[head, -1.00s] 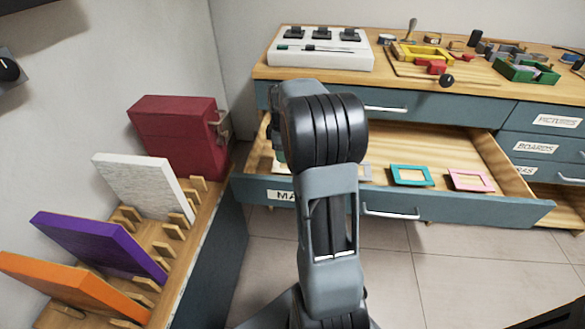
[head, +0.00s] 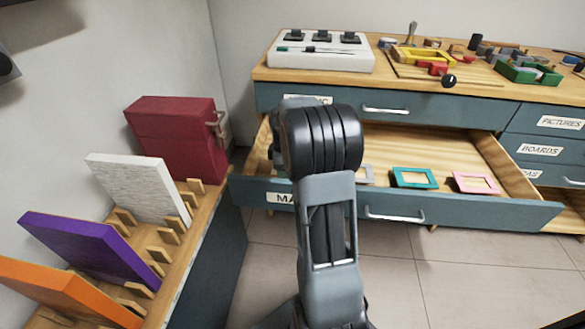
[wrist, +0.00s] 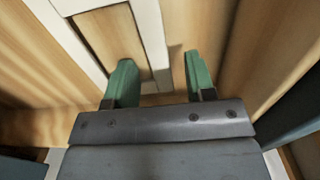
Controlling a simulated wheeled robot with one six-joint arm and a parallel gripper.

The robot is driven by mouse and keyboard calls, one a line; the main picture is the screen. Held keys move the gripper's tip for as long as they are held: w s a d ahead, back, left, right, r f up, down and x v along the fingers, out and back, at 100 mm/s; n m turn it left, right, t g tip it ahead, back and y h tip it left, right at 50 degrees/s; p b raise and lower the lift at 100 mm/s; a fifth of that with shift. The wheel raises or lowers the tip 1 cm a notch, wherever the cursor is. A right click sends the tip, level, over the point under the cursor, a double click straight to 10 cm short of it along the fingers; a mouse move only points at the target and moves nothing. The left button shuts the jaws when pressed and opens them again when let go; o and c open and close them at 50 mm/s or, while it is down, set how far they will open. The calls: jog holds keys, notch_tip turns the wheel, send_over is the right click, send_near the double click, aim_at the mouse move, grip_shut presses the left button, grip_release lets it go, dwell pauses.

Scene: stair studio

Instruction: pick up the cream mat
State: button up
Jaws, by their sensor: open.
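The cream mat (wrist: 150,35) is a flat, pale rectangular frame with an open middle, lying on the wooden drawer bottom in the wrist view. My gripper (wrist: 160,72) is open, with green fingertips pointing down at it. One side of the mat runs between the fingers; the left finger is over the opening and the right finger is outside the frame. I cannot tell how far the fingertips are above the drawer bottom. In the head view my arm hides the cream mat and my gripper.
The open drawer (head: 450,209) also holds a teal mat (head: 414,185), a pink mat (head: 457,184) and a partly hidden grey one (head: 366,183). The counter above (head: 400,85) carries tools and frames. A rack with panels (head: 215,200) and a red box (head: 175,140) stand at left.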

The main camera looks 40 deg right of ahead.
dwell(0.3)
grip_shut()
dwell(0.3)
